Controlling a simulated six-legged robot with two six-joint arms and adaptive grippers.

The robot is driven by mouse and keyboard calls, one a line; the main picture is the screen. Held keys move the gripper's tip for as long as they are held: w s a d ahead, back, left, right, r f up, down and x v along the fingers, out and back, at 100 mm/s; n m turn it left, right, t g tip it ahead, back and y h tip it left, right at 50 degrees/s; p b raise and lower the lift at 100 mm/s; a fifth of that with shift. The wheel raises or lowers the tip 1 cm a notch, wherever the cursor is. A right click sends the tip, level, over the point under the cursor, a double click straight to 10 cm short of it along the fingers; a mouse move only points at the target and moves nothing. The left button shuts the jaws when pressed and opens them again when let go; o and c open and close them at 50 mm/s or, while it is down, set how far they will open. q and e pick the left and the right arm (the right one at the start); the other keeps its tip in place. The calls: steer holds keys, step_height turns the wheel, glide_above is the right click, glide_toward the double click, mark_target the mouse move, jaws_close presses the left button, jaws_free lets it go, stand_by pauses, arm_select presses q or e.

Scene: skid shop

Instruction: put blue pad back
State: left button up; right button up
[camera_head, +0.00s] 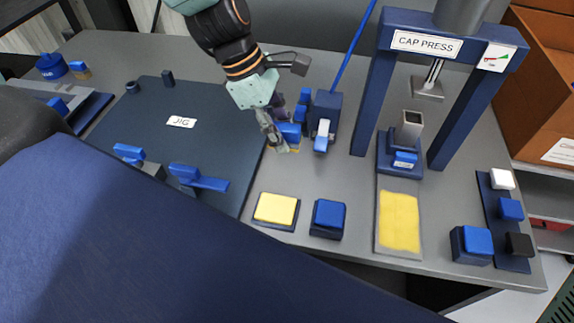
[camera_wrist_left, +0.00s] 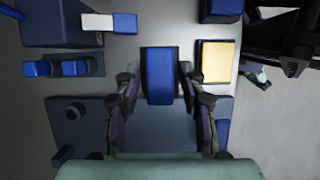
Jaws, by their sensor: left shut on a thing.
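My left gripper (camera_head: 282,130) is shut on a blue pad (camera_head: 290,135) with a yellowish lower edge, held beside the right edge of the jig plate. In the left wrist view the blue pad (camera_wrist_left: 158,75) sits between the two fingers. The fingers partly hide it in the head view. Near the front edge of the bench, a yellow square (camera_head: 276,210) lies on a dark base, and a similar blue-topped block (camera_head: 328,216) stands to its right. My right gripper is not seen.
The dark jig plate (camera_head: 205,150) with blue clamps lies to the left. A dark blue holder (camera_head: 326,108) stands close right of the gripper. The cap press (camera_head: 425,45) stands further right, behind a tray with a yellow sheet (camera_head: 400,222). Bare bench lies between gripper and yellow square.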

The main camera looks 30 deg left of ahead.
mark_target(289, 176)
arm_select(q)
steer(key=f, duration=0.1)
steer(key=f+b, duration=0.1)
steer(key=f, duration=0.1)
steer(key=shift+s, duration=0.4)
steer(key=shift+w+d+f+b, duration=0.1)
steer(key=shift+d+f+b, duration=0.6)
steer(key=shift+d+f, duration=0.05)
steer(key=shift+w+f, duration=0.1)
steer(key=shift+f, duration=0.2)
steer(key=f+b, duration=0.1)
steer(key=f, duration=0.1)
steer(key=a+f+b, duration=0.1)
steer(key=shift+a+f, duration=0.2)
steer(key=shift+f, duration=0.2)
steer(key=shift+s+d+f+b, duration=0.2)
steer(key=shift+f+b, duration=0.1)
steer(key=shift+b, duration=0.15)
steer(key=shift+w+d+r, duration=0.1)
steer(key=shift+w+d, duration=0.1)
steer(key=shift+d, duration=0.15)
steer(key=shift+a, duration=0.3)
steer(key=o, duration=0.7)
steer(key=shift+s+a+f, duration=0.1)
steer(key=shift+f, duration=0.15)
steer(key=shift+o, duration=1.1)
steer(key=o, duration=0.3)
steer(key=shift+d, duration=0.3)
steer(key=shift+a, duration=0.1)
steer(key=shift+a, duration=0.1)
